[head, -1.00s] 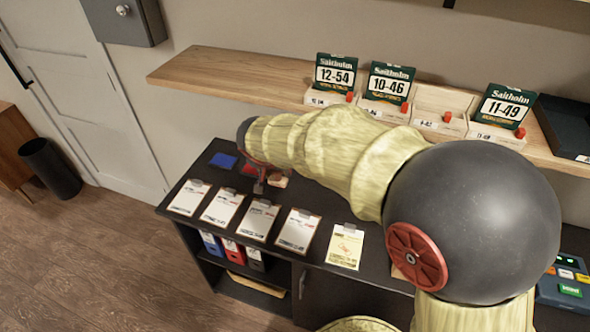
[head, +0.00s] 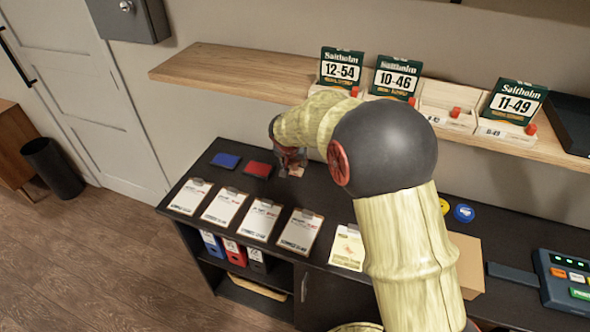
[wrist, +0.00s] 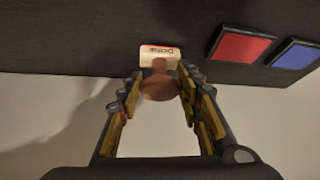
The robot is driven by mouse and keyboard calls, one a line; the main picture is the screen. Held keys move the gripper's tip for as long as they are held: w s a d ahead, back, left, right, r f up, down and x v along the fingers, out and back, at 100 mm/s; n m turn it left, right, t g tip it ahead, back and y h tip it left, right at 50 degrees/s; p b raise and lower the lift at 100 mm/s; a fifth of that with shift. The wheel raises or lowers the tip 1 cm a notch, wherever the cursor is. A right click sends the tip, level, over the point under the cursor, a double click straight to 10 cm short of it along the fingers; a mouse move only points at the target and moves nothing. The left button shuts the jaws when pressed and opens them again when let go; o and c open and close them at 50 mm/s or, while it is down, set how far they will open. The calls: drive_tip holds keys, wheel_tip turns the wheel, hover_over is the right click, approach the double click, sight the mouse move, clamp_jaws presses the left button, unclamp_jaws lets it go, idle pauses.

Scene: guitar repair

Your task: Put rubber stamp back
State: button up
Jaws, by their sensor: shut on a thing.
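The rubber stamp (wrist: 159,53) shows in the wrist view with a pale wooden base, a worded label and a brown rounded handle. My gripper (wrist: 160,97) is shut on the brown handle, with a finger on each side of it. In the head view my gripper (head: 291,158) is low over the dark cabinet top, just right of the red ink pad (head: 257,169). The stamp's pale base (head: 296,169) shows partly under it. I cannot tell whether the base touches the top.
A blue pad (head: 226,161) lies left of the red one. Several clipboards (head: 227,206) line the front edge, with a yellow sheet (head: 347,249) to their right. A wooden shelf (head: 220,74) with numbered cards hangs above. A cardboard box (head: 467,262) stands right of my arm.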

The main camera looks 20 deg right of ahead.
sight(295, 168)
drive_tip(key=shift+w+d+f+b, duration=0.15)
drive_tip(key=shift+f+b, duration=0.45)
drive_tip(key=shift+f, duration=1.1)
drive_tip(key=shift+f, duration=0.1)
drive_tip(key=o, duration=0.8)
drive_tip(key=shift+o, duration=0.6)
